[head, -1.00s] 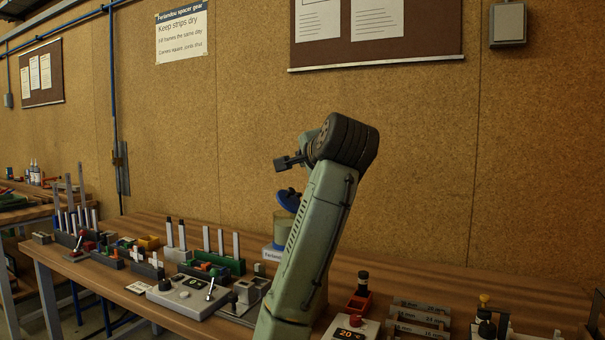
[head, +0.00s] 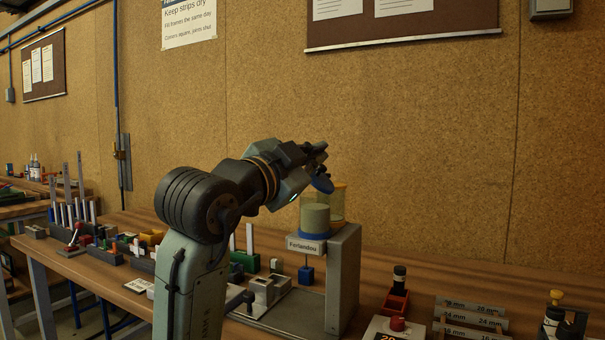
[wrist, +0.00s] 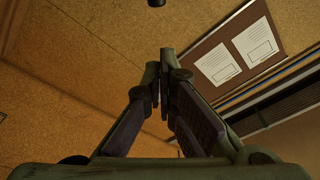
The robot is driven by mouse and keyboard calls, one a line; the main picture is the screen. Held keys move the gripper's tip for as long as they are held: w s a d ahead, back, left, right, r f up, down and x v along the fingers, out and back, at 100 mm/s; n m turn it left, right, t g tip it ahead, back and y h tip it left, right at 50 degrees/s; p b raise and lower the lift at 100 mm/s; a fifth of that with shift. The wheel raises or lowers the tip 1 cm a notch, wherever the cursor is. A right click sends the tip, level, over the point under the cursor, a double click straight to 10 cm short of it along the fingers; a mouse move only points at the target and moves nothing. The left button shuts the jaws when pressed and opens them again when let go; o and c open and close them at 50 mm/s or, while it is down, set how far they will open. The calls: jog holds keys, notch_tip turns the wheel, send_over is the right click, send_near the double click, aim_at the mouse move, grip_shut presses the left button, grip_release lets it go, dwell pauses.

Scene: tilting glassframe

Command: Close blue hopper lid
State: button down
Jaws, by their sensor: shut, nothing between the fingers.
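The blue hopper lid (head: 322,183) is tilted up above the rim of the hopper (head: 314,214), so the hopper stands open. The hopper is a clear yellowish cylinder with grey-green material inside, above a blue ring on a grey stand. My gripper (head: 318,154) is close to the lid in the head view, overlapping its upper left side; I cannot tell whether they touch. In the wrist view my gripper (wrist: 161,82) has its fingers together with nothing between them. The lid is not visible in the wrist view.
The stand's tall grey side (head: 344,278) rises at the hopper's right. Small parts and blocks crowd the bench to the left. The corkboard wall (head: 420,150) is behind.

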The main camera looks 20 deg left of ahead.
aim_at(323, 176)
jog(key=w+f+h+p, duration=0.1)
jog(key=w+p, duration=0.3)
jog(key=w, duration=0.3)
jog(key=shift+w+a+f+h, duration=0.15)
jog(key=shift+w+a+h, duration=0.05)
jog(key=shift+w+h, duration=0.2)
